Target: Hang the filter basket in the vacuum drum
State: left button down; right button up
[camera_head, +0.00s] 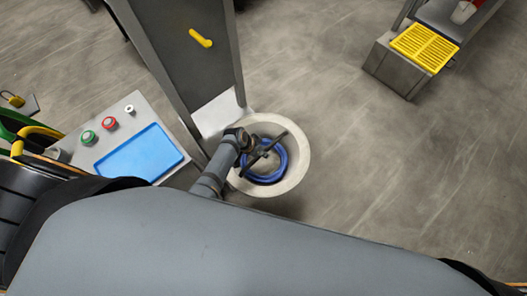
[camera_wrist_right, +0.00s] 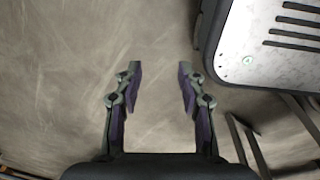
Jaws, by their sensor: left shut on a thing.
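The vacuum drum (camera_head: 296,168) is a pale round vessel with a thick rim, at the middle of the head view. The filter basket (camera_head: 283,168) shows as a blue ring within the outline of the drum's opening, with a dark bar across it. I cannot tell how deep it sits or whether it touches the drum. My left gripper (camera_head: 254,150) reaches over the drum's left rim and is shut on the basket at the dark bar. My right gripper (camera_wrist_right: 160,66) is open and empty above bare floor in the right wrist view; the head view does not show it.
A panel with a blue screen (camera_head: 142,154) and red and green buttons stands left of the drum. A tall dark cabinet (camera_head: 185,50) with a yellow handle rises behind. A yellow grated step (camera_head: 425,47) is at upper right. Floor right of the drum is clear.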

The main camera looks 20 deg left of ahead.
pick_arm(q)
jog(key=shift+w+r, duration=0.1)
jog(key=shift+r, duration=0.25)
notch_tip(320, 180, up, 2)
jog(key=p, duration=0.3)
jog(key=shift+r, duration=0.25)
jog(key=shift+r+p, duration=0.15)
jog(key=shift+p, duration=0.2)
pick_arm(e)
jog(key=r, duration=0.2)
jog(key=a+r, duration=0.1)
jog(key=shift+w+r, duration=0.2)
jog(key=shift+w, duration=0.05)
